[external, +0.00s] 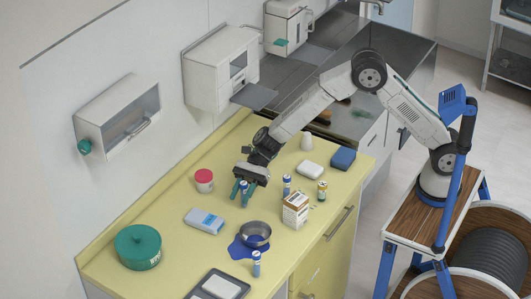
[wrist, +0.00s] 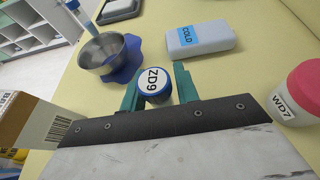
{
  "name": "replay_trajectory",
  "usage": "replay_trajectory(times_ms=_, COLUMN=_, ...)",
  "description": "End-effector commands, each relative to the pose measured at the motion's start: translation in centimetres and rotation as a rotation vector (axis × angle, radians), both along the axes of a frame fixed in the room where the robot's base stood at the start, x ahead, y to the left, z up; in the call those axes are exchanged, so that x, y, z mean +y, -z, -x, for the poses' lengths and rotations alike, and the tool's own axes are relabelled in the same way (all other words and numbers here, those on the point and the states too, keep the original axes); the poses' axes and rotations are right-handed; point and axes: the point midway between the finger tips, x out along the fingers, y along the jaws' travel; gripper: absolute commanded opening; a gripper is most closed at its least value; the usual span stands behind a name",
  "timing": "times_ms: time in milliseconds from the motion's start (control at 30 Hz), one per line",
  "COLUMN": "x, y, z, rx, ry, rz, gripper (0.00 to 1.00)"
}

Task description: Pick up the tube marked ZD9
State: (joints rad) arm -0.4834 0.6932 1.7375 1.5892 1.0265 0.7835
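The tube marked ZD9 (wrist: 153,80) has a white cap top with black letters and a blue rim. It stands upright on the yellow counter, and in the external view the tube (external: 244,187) shows partly between my fingers. My gripper (wrist: 158,88) is open, with its green fingers on either side of the tube. A narrow gap shows between the tube and the right finger; contact on the left is unclear. In the external view my gripper (external: 243,190) is low over the counter. The tube's lower body is mostly hidden.
A red-lidded WD7 jar (wrist: 297,95), a COLD pack (wrist: 200,40) and a carton (external: 295,210) stand around my gripper. A metal bowl (external: 255,234) sits on a blue mat. Other tubes stand nearby: blue-white ones (external: 287,184) (external: 256,264) and a yellow-brown one (external: 322,190).

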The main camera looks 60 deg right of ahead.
Motion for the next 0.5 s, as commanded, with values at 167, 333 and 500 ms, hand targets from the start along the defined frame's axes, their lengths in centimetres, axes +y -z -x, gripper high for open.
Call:
replay_trajectory(times_ms=167, x=-0.02, y=-0.02, z=0.0, rx=0.0, ry=0.0, rz=0.0, gripper=0.01)
replay_trajectory(times_ms=333, x=-0.03, y=-0.02, z=0.0, rx=0.0, ry=0.0, rz=0.0, gripper=0.01)
replay_trajectory(times_ms=500, x=-0.02, y=-0.46, z=-0.01, rx=-0.001, ry=0.0, rz=0.0, gripper=0.01)
